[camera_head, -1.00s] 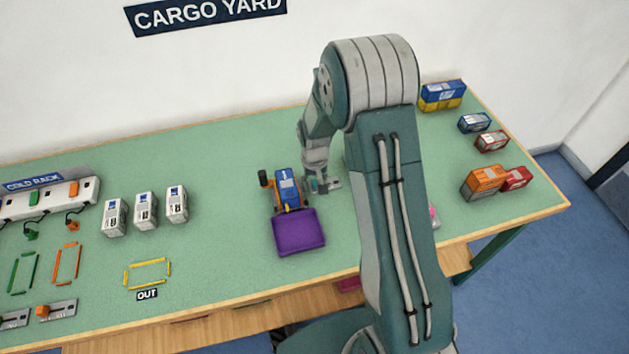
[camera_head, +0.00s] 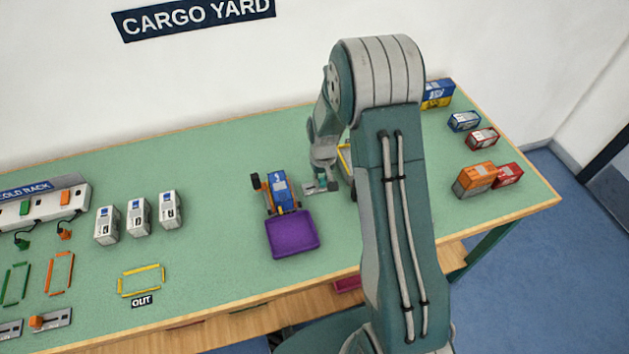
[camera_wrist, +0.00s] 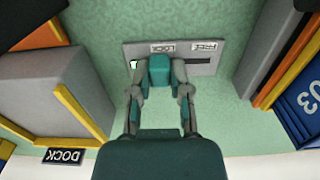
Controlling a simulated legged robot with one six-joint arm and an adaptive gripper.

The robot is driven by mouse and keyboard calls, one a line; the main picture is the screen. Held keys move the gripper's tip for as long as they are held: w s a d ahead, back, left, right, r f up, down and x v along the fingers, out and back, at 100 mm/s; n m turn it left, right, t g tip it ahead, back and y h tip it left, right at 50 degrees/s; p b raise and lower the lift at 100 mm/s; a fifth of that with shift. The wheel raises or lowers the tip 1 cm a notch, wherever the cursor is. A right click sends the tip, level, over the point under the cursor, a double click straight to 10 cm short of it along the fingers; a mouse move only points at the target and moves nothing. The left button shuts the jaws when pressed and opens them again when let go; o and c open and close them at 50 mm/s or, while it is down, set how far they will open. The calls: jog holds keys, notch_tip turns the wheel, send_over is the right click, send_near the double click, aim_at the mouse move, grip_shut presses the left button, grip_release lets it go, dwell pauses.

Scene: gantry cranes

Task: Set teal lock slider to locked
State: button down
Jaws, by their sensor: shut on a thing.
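The teal lock slider (camera_wrist: 160,70) sits on a grey plate (camera_wrist: 205,72) with a straight slot, between the fingertips of my gripper (camera_wrist: 160,76) in the wrist view. My gripper is shut on it. The slider stands beside the LOCK label (camera_wrist: 162,48); the bare slot runs right toward the FREE label (camera_wrist: 207,46). In the head view, my gripper (camera_head: 324,186) is down at the plate (camera_head: 311,189), whose left part lies bare. The slider cannot be made out there.
A blue-and-orange vehicle (camera_head: 277,190) with a purple tray (camera_head: 292,238) stands just left of my gripper. A yellow-edged grey block (camera_wrist: 52,95) and a DOCK sign (camera_wrist: 63,156) show in the wrist view. Several white containers (camera_head: 138,220) stand farther left.

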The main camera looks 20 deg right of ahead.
jog(key=c, duration=0.6)
grip_release()
jog(key=shift+d+f, duration=0.1)
jog(key=shift+d, duration=0.05)
jog(key=shift+o, duration=0.2)
jog(key=shift+d, duration=0.1)
notch_tip(320, 180, up, 12)
notch_tip(320, 180, up, 9)
jog(key=t, duration=0.1)
send_over(323, 179)
jog(key=s+a, duration=0.1)
jog(key=s, duration=0.4)
jog(key=s+a+r+t, duration=0.3)
jog(key=s+r, duration=0.6)
jog(key=s, duration=0.3)
jog(key=s+r+t, duration=0.1)
jog(key=s, duration=0.7)
jog(key=shift+a+r+t, duration=0.25)
jog(key=shift+r+t, duration=0.05)
jog(key=shift+r, duration=0.05)
